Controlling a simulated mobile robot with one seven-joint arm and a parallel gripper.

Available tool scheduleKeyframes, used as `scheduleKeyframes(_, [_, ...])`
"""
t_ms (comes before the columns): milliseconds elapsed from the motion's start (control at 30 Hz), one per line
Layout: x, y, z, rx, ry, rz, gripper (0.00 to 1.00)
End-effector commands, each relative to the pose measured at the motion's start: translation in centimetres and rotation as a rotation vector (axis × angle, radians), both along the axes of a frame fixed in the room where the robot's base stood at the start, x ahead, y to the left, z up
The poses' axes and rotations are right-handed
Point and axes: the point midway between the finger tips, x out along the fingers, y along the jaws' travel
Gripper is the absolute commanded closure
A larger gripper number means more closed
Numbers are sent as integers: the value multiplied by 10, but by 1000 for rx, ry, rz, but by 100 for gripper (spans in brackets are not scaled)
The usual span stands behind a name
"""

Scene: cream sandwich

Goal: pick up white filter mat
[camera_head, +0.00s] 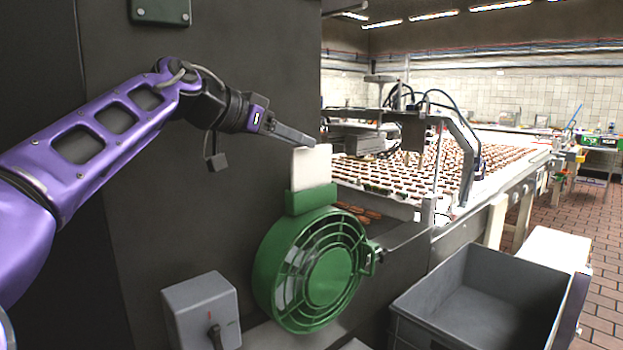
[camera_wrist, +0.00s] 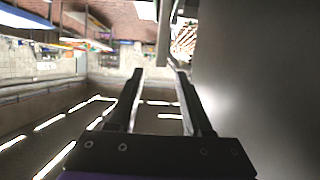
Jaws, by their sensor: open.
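The white filter mat (camera_head: 311,168) is a flat white rectangle in the head view. It stands upright in a green holder (camera_head: 311,199) on top of a round green fan-like housing (camera_head: 312,270). My gripper (camera_head: 309,140) reaches in from the left, with its fingertips by the mat's top edge. The head view does not show clearly whether the fingers touch or straddle it. In the wrist view the two fingers (camera_wrist: 157,73) are apart with nothing held between them. I cannot make out the mat in the wrist view.
A dark machine wall (camera_head: 220,200) stands close beside my arm. A grey switch box (camera_head: 201,310) is at lower left, and an empty-looking grey crate (camera_head: 480,300) at lower right. A conveyor with many sandwiches (camera_head: 400,180) runs behind the mat.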

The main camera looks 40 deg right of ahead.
Motion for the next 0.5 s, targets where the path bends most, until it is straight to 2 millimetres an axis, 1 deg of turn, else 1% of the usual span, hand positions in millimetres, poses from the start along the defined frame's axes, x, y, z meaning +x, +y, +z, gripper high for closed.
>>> scheduleKeyframes(200, [0, -24, -19, 2, 2, -4, 50])
scheduleKeyframes(300, [1, -37, -23, 1, 0, -2, 50])
scheduleKeyframes(400, [2, -43, -26, 0, 0, 1, 50])
scheduleKeyframes(500, [3, -45, -27, 0, 0, 2, 50])
